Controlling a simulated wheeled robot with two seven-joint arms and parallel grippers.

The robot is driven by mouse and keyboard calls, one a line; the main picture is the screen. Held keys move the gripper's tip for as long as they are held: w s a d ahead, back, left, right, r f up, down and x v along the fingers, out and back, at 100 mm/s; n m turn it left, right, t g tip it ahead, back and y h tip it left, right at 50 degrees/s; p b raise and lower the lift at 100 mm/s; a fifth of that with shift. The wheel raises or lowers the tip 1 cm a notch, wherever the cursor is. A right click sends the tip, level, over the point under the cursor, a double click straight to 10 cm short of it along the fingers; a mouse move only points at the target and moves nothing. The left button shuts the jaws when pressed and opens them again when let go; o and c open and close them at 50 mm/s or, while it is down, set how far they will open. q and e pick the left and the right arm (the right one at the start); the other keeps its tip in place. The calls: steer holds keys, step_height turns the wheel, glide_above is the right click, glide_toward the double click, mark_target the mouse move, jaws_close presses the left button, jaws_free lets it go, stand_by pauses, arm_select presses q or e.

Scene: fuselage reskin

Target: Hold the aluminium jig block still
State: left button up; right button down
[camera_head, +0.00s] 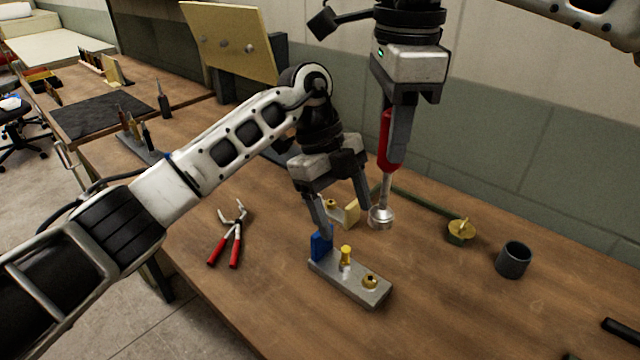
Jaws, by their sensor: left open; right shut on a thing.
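The aluminium jig block (340,283) is a flat grey bar lying on the workbench in the head view. A blue upright piece (319,247) stands at its left end, a yellow-topped pin (346,257) near its middle and a brass-coloured round fitting (370,281) near its right end. My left gripper (345,221) is open above and behind the block's left end. One finger comes down by the blue piece; I cannot tell whether they touch. My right gripper (392,158) is shut on a red-handled tool (385,150), whose round metal head (381,217) hangs behind the block.
Red-handled pliers (233,238) lie left of the block. A cream-and-brass piece (346,212) sits behind my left gripper. A green rod with a brass end (460,231) and a dark cup (513,260) are to the right.

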mark_target(320, 237)
arm_select(q)
steer(key=w+a+y, duration=0.1)
steer(key=w+a+r+t+y, duration=0.1)
steer(key=a+n+t+y, duration=0.1)
steer(key=shift+w+a+r+y, duration=0.3)
steer(key=shift+w, duration=0.1)
steer(key=shift+w+a+f+t, duration=0.1)
steer(key=shift+a+t, duration=0.05)
steer(key=shift+t, duration=0.15)
step_height(320, 237, down, 12)
steer(key=shift+r, duration=0.2)
steer(key=c, duration=1.4)
steer(key=shift+o, duration=0.2)
arm_select(e)
step_height(320, 237, down, 7)
steer(key=n, duration=0.6)
steer(key=shift+f, duration=0.15)
